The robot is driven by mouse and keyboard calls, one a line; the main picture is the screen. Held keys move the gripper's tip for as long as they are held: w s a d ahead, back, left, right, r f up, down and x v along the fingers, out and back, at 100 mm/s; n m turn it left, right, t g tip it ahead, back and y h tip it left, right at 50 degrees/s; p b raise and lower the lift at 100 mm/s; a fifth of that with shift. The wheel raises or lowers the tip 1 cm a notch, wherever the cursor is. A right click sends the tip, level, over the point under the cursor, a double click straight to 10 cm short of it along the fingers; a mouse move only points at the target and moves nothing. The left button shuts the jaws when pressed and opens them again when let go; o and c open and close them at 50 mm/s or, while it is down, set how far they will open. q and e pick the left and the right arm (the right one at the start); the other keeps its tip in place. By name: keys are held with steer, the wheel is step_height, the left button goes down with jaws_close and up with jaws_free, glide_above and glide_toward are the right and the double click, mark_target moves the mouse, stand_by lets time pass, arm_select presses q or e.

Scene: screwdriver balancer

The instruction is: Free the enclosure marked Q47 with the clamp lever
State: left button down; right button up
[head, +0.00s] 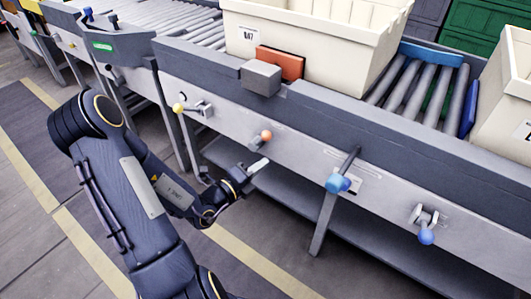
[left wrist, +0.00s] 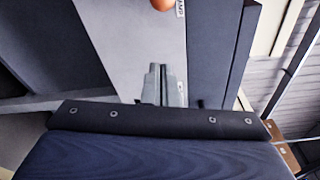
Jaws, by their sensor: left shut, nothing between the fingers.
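The enclosure marked Q47 (head: 315,40) is a cream crate on the conveyor at the top of the head view. An orange plate (head: 280,62) with a grey block (head: 261,78) stands at its front side. On the rail below is a lever with an orange knob (head: 265,136). The knob also shows at the top edge of the left wrist view (left wrist: 163,4), beside a partly cut label (left wrist: 180,8) with letters like "AMP". My left gripper (head: 260,165) is shut and empty, just below the orange knob and apart from it; its fingers (left wrist: 165,82) point toward the rail.
The same rail carries a yellow-knobbed lever (head: 179,108) to the left and blue-knobbed levers (head: 336,183) and (head: 427,237) to the right. Another cream crate (head: 508,85) stands at the right edge. A lower shelf (head: 290,190) runs under the rail. Open floor lies in front.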

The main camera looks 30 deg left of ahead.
mark_target(261, 140)
arm_select(q)
steer(key=b+x, duration=0.2)
steer(key=x, duration=0.7)
steer(key=shift+w+d+f, duration=0.1)
steer(key=shift+w, duration=0.3)
steer(key=a, duration=0.2)
steer(key=shift+s+a+r+b, duration=0.35)
steer(key=shift+r, duration=0.05)
steer(key=shift+a+r, duration=0.1)
steer(key=shift+a, duration=0.35)
steer(key=shift+s, duration=0.1)
steer(key=shift+r, duration=0.1)
